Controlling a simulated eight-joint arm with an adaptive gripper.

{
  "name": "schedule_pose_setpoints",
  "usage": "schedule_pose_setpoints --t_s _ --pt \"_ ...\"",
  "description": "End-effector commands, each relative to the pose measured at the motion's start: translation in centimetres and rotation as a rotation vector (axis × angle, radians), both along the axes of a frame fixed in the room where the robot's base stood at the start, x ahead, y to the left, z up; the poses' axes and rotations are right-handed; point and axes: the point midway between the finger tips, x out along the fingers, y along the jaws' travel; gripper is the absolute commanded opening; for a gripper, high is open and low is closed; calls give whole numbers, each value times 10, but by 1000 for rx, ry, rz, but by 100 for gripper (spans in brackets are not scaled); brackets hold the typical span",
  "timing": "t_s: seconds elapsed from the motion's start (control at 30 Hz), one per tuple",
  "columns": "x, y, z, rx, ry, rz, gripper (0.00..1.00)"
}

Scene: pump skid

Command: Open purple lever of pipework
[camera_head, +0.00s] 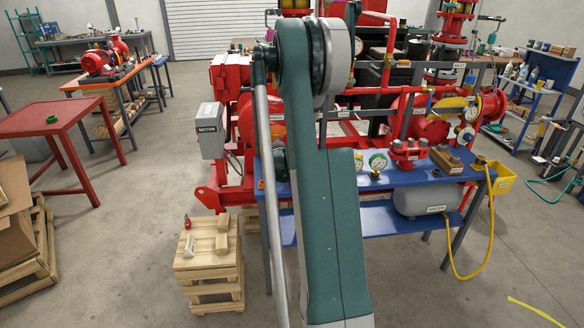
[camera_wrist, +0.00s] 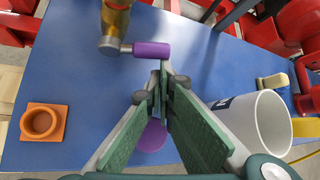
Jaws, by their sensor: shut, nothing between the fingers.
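The purple lever (camera_wrist: 151,49) shows in the wrist view, near the top middle, over a blue tabletop. It runs sideways from a grey hub on a brass-coloured pipe fitting (camera_wrist: 117,18). My gripper (camera_wrist: 164,70) has green finger pads and is shut and empty. A second purple round thing (camera_wrist: 151,136) lies partly hidden behind my fingers. In the head view my own arm covers the middle, and neither lever nor gripper shows.
The blue table (camera_head: 400,198) carries gauges (camera_head: 378,162) and a red flanged part (camera_head: 409,150). In the wrist view an orange block (camera_wrist: 42,122) with a round socket stands left, and a pale cylinder (camera_wrist: 258,125) is close at right. A wooden crate (camera_head: 208,262) stands left of the table.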

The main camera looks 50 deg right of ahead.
Motion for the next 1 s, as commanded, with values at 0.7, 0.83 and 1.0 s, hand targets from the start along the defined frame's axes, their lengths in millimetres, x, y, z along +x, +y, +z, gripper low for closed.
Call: schedule_pose_setpoints --t_s 0.7,0.83,1.0 --pt "3 2 9 -166 164 3 0" --pt "3 2 12 -202 201 1 0" --pt "4 3 16 -249 247 2 0"
